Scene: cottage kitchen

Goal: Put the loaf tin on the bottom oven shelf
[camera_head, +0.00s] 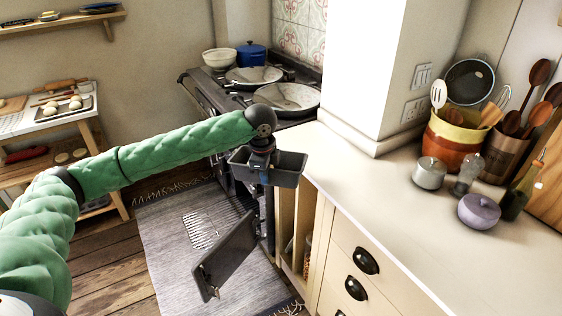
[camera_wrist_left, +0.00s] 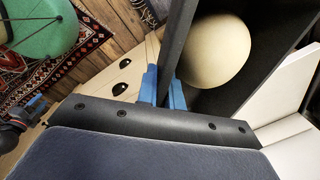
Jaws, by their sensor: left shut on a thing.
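My left gripper (camera_wrist_left: 163,90) has blue fingers shut on a side wall of the dark grey loaf tin (camera_head: 282,173). The tin hangs roughly level in front of the range, beside the counter's end. In the left wrist view, the tin's wall (camera_wrist_left: 180,35) runs between the fingers. A pale rounded thing (camera_wrist_left: 213,50), perhaps dough, shows against its dark inside. The oven door (camera_head: 230,255) stands open below the tin. A wire rack (camera_head: 200,230) shows beside the door. The bottom oven shelf is not clearly seen. What seems my right gripper (camera_wrist_left: 38,104) is small at the left edge.
The range (camera_head: 205,92) carries two round lids, a white bowl (camera_head: 219,58) and a blue pot (camera_head: 251,56). The counter (camera_head: 390,190) is close on the right, with utensil pots and jars. A grey rug (camera_head: 165,235) lies on the floor.

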